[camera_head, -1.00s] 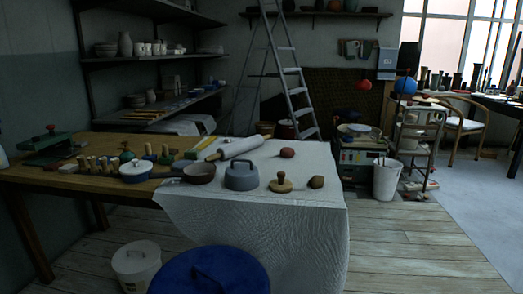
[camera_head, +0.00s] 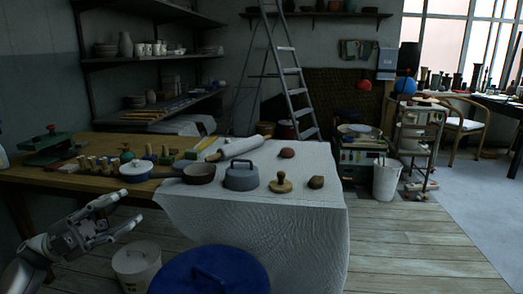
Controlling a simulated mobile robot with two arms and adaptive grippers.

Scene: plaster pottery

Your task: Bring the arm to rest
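My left gripper (camera_head: 116,215) is at the lower left, in front of the wooden table's front edge and above the floor. Its fingers stand apart with nothing between them, and it touches no object. My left arm comes in from the bottom left corner. My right gripper does not show.
A white bucket (camera_head: 136,265) and a large blue lid (camera_head: 208,272) stand on the floor close to my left gripper. A stepladder (camera_head: 292,80) stands behind the table. Plank floor (camera_head: 420,245) is clear at the right front.

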